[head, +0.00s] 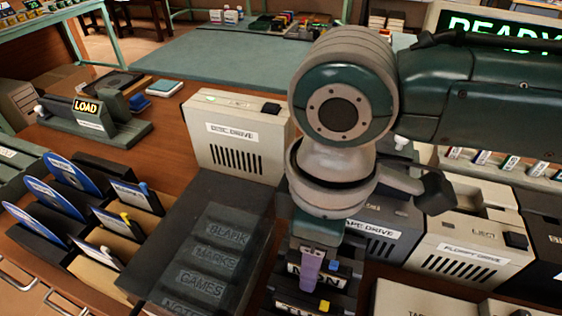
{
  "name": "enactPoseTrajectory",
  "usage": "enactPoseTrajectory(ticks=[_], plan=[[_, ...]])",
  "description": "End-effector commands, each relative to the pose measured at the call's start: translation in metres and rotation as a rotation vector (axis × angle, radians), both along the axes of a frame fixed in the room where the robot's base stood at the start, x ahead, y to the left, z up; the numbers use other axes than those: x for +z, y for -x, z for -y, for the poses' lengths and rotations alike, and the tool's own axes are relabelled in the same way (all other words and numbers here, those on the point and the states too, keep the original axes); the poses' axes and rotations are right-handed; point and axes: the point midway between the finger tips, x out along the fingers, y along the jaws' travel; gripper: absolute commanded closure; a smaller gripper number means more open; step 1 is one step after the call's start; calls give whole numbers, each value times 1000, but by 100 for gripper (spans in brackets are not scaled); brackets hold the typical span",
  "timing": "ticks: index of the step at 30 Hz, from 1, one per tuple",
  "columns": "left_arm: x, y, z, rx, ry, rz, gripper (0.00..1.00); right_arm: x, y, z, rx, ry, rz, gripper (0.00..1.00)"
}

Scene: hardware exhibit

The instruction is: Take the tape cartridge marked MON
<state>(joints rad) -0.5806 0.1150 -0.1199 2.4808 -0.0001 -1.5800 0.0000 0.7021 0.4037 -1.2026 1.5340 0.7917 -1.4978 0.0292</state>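The MON label (331,279) shows on a dark slot or cartridge at the bottom centre, partly covered by my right gripper (313,257). A blue tab (334,266) shows beside it. The gripper points down from the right arm, right over the MON position. One narrow lilac part overlaps the label. I cannot tell whether the fingers touch or hold the cartridge, nor how far apart they are. A second position marked TUE (300,308), with a yellow tab, is just in front, cut by the frame edge. My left gripper is not in view.
A dark box with BLANK, MARKS and GAMES labels (208,256) stands left of the gripper. The disc drive (237,141), tape drive (382,236) and floppy drive (468,249) surround the arm. Blue discs (72,173) and a LOAD stand (92,121) are at left.

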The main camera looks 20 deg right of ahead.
Motion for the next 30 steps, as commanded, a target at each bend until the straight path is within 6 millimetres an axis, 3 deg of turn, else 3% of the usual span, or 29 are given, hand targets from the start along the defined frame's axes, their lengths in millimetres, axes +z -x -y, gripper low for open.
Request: enactPoseTrajectory(ticks=[2,12,30], plan=[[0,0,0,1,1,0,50,0,0,0,0,0,0,63],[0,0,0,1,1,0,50,0,0,0,0,0,0,100],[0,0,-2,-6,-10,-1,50,2,0,0,0,0,0,100]])
